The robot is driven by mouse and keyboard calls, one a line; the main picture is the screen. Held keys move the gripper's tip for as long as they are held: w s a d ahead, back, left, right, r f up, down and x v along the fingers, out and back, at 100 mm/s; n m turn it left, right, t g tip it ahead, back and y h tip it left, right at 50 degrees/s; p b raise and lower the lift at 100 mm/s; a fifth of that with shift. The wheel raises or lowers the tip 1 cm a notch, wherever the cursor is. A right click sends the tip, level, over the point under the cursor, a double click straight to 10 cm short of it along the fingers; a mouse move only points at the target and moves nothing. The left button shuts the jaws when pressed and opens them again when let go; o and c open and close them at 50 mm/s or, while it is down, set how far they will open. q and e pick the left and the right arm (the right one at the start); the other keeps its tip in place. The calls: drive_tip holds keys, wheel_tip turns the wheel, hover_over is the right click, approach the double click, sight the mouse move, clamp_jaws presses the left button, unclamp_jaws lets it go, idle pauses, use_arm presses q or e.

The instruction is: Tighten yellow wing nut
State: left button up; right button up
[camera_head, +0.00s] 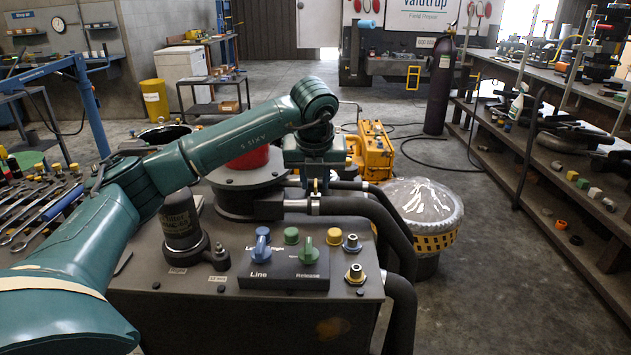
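My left arm reaches in from the left over a dark grey machine unit. Its gripper (315,184) points down at the clamp fitting (314,206) on the pipe beside the round housing (238,192). The fingertips are small and dark there, and I cannot tell how far apart they are or whether they touch anything. I cannot make out a yellow wing nut clearly; it may be hidden at the gripper. A yellow knob (333,236) sits on the unit's top. A blue wing-shaped knob (262,243) and a green one (308,250) stand on the labelled panel. My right gripper is not in view.
Thick black hoses (382,222) curve down the unit's right side. A plastic-covered drum (422,207) stands behind them, with a yellow machine (372,152) farther back. Wrenches (38,222) lie at the left. Shelving (560,175) lines the right; the floor between is open.

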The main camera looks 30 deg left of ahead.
use_arm(q)
drive_tip(key=shift+w+a+f, duration=0.1)
drive_tip(key=shift+w+f, duration=0.1)
drive_tip(key=shift+f, duration=0.3)
clamp_jaws()
